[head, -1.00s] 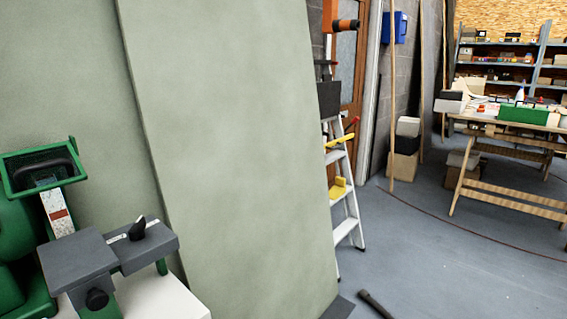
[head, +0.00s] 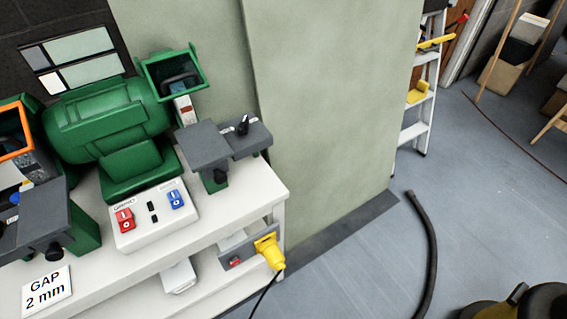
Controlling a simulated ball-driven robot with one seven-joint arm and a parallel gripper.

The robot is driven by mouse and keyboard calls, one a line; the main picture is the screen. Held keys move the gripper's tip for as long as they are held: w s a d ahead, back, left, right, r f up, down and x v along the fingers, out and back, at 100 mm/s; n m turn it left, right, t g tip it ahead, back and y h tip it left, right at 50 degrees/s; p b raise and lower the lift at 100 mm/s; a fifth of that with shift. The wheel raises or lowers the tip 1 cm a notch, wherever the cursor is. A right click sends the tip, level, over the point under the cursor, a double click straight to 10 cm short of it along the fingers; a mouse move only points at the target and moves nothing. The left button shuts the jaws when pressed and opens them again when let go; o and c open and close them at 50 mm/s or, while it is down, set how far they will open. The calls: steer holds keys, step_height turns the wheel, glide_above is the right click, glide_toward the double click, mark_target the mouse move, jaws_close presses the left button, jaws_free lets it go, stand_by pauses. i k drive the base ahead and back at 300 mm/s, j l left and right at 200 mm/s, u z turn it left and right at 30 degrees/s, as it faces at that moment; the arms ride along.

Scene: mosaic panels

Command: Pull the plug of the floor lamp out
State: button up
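A yellow plug (head: 269,252) sits in a grey socket box (head: 236,260) on the front of the white bench, below its top at the right end. A red switch shows on the box beside the plug. A black cable (head: 262,296) hangs from the plug and leaves the picture at the bottom. The floor lamp itself is not seen, so I cannot tell from the picture whether this plug belongs to it. My gripper is not in view.
A green bench grinder (head: 110,130) stands on the white bench (head: 265,185). A pale green panel (head: 330,110) stands behind. A black hose (head: 430,240) and a yellow-black machine (head: 515,305) lie at right. A stepladder (head: 418,130) stands beyond. Floor between bench and hose is clear.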

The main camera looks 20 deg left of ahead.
mark_target(274, 258)
steer(key=u, duration=0.75)
